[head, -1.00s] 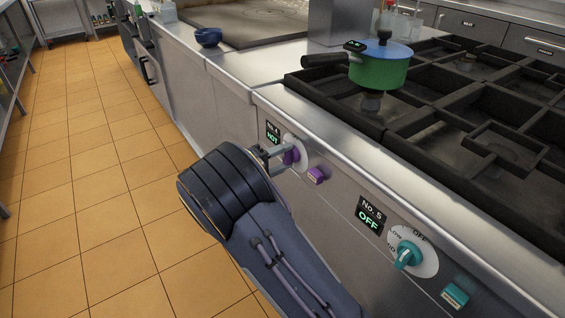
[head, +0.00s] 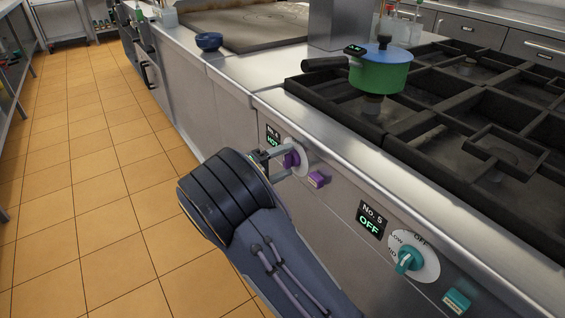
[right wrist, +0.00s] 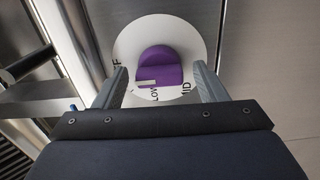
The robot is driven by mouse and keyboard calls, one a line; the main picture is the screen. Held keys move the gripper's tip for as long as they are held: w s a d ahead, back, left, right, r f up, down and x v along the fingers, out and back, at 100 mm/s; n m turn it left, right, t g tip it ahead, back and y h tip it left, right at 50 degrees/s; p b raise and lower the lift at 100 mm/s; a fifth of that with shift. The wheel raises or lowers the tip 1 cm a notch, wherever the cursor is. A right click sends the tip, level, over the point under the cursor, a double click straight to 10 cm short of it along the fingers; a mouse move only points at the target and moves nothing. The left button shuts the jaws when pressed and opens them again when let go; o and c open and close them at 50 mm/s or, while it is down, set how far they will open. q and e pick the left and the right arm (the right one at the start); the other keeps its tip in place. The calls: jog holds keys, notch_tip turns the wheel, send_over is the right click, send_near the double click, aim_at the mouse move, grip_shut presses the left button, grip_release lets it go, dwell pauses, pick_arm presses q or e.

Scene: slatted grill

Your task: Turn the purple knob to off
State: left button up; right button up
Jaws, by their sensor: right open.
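The purple knob (head: 291,159) sits on a round white dial on the stove's front panel. It also shows in the right wrist view (right wrist: 160,66), where LOW, MID and a partly hidden word ending in F can be read on the dial (right wrist: 125,45). A small display (head: 273,138) above the knob reads HOT. My right gripper (head: 281,161) is open, its fingers on either side of the knob. In the right wrist view the fingers (right wrist: 160,82) stand apart with gaps beside the knob. My left gripper is not in view.
A purple button (head: 319,179) is right of the knob. A teal knob (head: 408,258) with a display (head: 370,219) reading No. 5 OFF is further right. A green pot (head: 379,72) stands on the black grates above. The tiled floor (head: 90,150) at left is clear.

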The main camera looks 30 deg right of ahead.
jog(key=a, duration=0.8)
jog(key=shift+s+p, duration=0.35)
jog(key=shift+p, duration=0.1)
